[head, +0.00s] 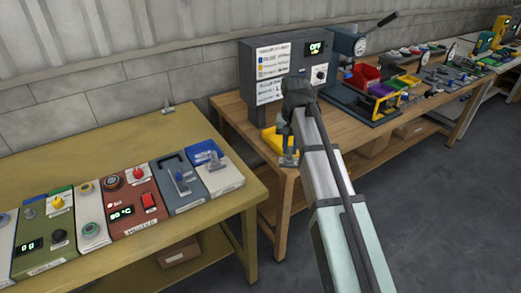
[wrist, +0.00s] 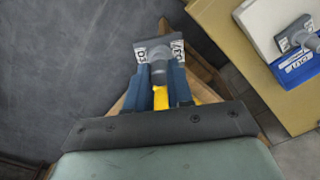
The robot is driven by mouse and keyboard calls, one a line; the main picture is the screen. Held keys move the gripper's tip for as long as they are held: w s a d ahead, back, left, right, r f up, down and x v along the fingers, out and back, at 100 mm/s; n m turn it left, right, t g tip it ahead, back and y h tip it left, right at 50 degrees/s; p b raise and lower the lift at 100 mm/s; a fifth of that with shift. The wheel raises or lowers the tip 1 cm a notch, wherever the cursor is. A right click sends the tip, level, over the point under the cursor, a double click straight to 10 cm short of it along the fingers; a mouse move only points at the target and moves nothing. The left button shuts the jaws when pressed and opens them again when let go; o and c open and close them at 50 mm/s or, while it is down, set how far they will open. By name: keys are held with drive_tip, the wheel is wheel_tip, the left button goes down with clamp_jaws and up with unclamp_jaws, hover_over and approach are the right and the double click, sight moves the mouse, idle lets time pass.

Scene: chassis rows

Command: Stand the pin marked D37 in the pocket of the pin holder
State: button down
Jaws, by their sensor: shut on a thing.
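My gripper (wrist: 160,76) is shut on a grey pin (wrist: 158,48). In the wrist view the pin's wide grey head points away from the fingers and carries white labels at both ends; the right one seems to read D37, partly cut off. In the head view the gripper (head: 287,133) hangs in front of the wooden bench, with the held pin (head: 288,159) below the jaws, clear of both tables. Another grey pin (head: 214,163) sits at a blue tray (head: 205,147) on the yellow table, also in the wrist view (wrist: 299,36). I cannot tell which fitting is the pin holder.
The yellow table (head: 115,148) carries a row of control panels (head: 130,203) along its front. A small grey fitting (head: 168,108) stands at its back edge.

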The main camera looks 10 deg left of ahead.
drive_tip(key=w+d+r+m, duration=0.2)
drive_tip(key=d+r+m, duration=0.1)
drive_tip(key=d, duration=0.9)
drive_tip(key=s+a+f+n, duration=0.1)
drive_tip(key=a+n, duration=0.4)
drive_tip(key=a, duration=2.3)
drive_tip(key=s+a+f+n, duration=0.1)
drive_tip(key=a+n, duration=0.4)
drive_tip(key=a, duration=2.4)
drive_tip(key=shift+s+f+n, duration=0.25)
drive_tip(key=shift+s+n, duration=0.05)
drive_tip(key=shift+s, duration=0.5)
drive_tip(key=shift+f, duration=0.15)
drive_tip(key=shift+f, duration=3.8)
drive_tip(key=c, duration=0.9)
unclamp_jaws()
drive_tip(key=shift+d, duration=0.1)
